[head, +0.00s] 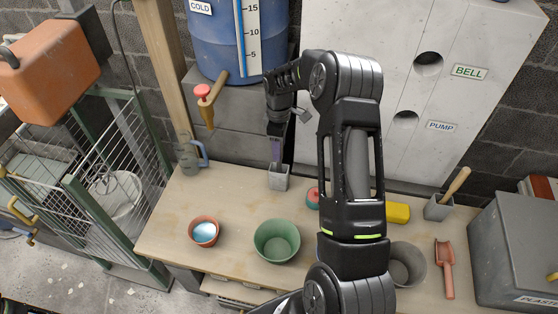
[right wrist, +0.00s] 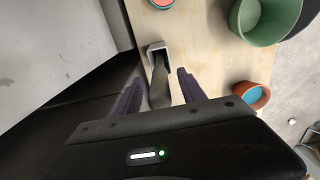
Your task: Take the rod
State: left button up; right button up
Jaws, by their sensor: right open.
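A grey rod (right wrist: 159,88) stands in a small square grey holder (head: 279,180) near the back of the bench. The holder also shows in the right wrist view (right wrist: 156,46). My right gripper (head: 277,158) is right above the holder, pointing down. In the right wrist view its two purple fingers (right wrist: 160,92) are apart, with the rod between them and a gap on each side. In the head view the gripper mostly hides the rod. My left gripper is not in view.
A green bowl (head: 277,248) and a terracotta pot (head: 204,239) stand in front on the bench. A second grey holder (head: 437,210) holds a wooden-handled tool (head: 457,183) at the right. A blue barrel (head: 230,50) with a tap stands behind. My right arm hides part of the bench.

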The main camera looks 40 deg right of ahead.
notch_tip(320, 180, down, 2)
jog(key=shift+c, duration=0.6)
grip_shut()
dwell(0.4)
